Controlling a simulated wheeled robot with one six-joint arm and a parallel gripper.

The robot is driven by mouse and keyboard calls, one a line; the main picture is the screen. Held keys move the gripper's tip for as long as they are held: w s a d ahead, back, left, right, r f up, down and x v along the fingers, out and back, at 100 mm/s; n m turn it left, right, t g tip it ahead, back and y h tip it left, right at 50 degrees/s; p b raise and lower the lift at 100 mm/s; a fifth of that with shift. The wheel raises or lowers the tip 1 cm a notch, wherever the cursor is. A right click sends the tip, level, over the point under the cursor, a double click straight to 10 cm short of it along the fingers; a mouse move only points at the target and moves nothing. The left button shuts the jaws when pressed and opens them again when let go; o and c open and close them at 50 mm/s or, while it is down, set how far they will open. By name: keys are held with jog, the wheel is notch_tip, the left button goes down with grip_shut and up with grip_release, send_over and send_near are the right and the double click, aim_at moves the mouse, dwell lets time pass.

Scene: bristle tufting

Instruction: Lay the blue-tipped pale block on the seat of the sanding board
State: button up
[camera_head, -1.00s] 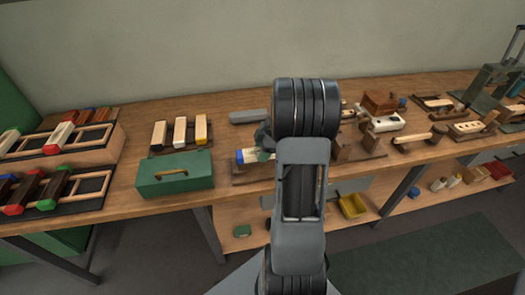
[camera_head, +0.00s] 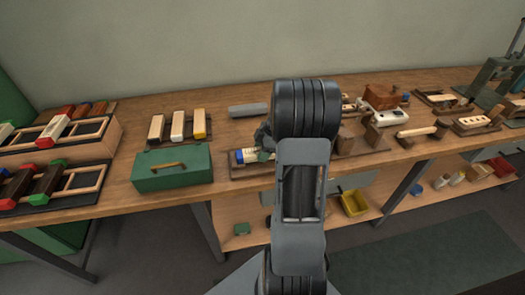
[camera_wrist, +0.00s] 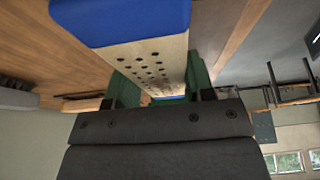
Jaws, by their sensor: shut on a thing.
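The pale block with blue ends (camera_wrist: 150,58) fills the upper middle of the wrist view. Its face carries several dark holes. My gripper (camera_wrist: 160,90) is shut on it, with a green finger on each side. In the head view the block (camera_head: 247,156) shows left of my arm, its blue end pointing left, over a brown wooden board (camera_head: 240,172). I cannot tell whether it touches that board. My arm hides much of the gripper and the board's middle, and I cannot tell for sure which board is the sanding board.
A green toolbox (camera_head: 172,170) stands on the bench (camera_head: 120,200) left of the block. Pale blocks (camera_head: 178,126) lie behind it, and a grey bar (camera_head: 248,110) lies behind the board. Wooden posts (camera_head: 345,142) stand right of my arm. Racks of coloured blocks are at far left.

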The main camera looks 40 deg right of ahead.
jog(key=shift+f+b, duration=0.35)
jog(key=shift+b, duration=0.05)
dwell(0.8)
jog(key=o, duration=1.1)
jog(key=shift+c, duration=0.2)
jog(key=shift+o, duration=0.4)
jog(key=o, duration=0.3)
jog(key=shift+o, duration=0.2)
jog(key=shift+p+v, duration=1.95)
jog(key=shift+v, duration=2.05)
